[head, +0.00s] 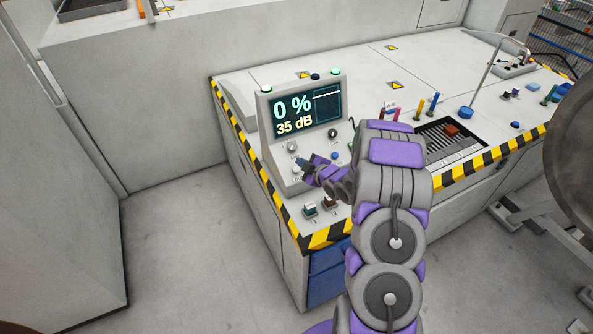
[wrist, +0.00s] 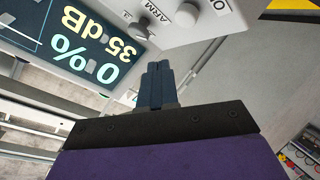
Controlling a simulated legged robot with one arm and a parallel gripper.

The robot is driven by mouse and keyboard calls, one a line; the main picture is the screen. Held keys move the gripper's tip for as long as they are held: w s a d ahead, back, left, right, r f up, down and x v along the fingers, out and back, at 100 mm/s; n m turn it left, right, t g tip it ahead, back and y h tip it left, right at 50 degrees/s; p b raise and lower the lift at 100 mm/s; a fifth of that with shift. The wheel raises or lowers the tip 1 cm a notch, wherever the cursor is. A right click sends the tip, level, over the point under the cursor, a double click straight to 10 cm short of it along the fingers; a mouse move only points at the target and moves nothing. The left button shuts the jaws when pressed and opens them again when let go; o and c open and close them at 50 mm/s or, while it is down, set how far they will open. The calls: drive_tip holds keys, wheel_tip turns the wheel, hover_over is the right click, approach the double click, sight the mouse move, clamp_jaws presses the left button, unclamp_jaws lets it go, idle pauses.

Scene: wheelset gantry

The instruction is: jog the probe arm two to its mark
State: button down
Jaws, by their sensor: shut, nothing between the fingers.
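A grey control console (head: 270,150) stands on the bench, with a screen (head: 305,112) reading "0 %" and "35 dB". The screen also shows upside down in the wrist view (wrist: 90,45). My gripper (head: 301,163) is shut and empty, at the console's sloped face below the screen. In the wrist view my gripper (wrist: 154,66) points at the panel edge, just short of a small grey knob (wrist: 138,31); contact is unclear. A second knob (wrist: 186,15) sits beside the label "ARM". No probe arm marked two can be made out.
More knobs (head: 291,146) and a blue button (head: 334,155) surround my gripper. Two small switches (head: 310,209) sit near the striped bench edge (head: 325,238). Coloured upright tools (head: 420,105) and a grated tray (head: 450,148) lie to the right. The floor at left is clear.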

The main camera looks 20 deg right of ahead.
sight(296, 169)
drive_tip(key=shift+w+f+b, duration=0.15)
drive_tip(key=shift+w+f, duration=0.15)
drive_tip(key=shift+f, duration=0.3)
drive_tip(key=shift+w+f+b, duration=0.15)
drive_tip(key=shift+w+f, duration=0.1)
drive_tip(key=shift+f, duration=0.35)
drive_tip(key=shift+w+f+b, duration=0.15)
drive_tip(key=shift+w+f, duration=0.15)
drive_tip(key=shift+f, duration=0.3)
drive_tip(key=shift+f, duration=0.1)
idle(0.5)
drive_tip(key=shift+w+f, duration=0.15)
drive_tip(key=shift+f, duration=0.05)
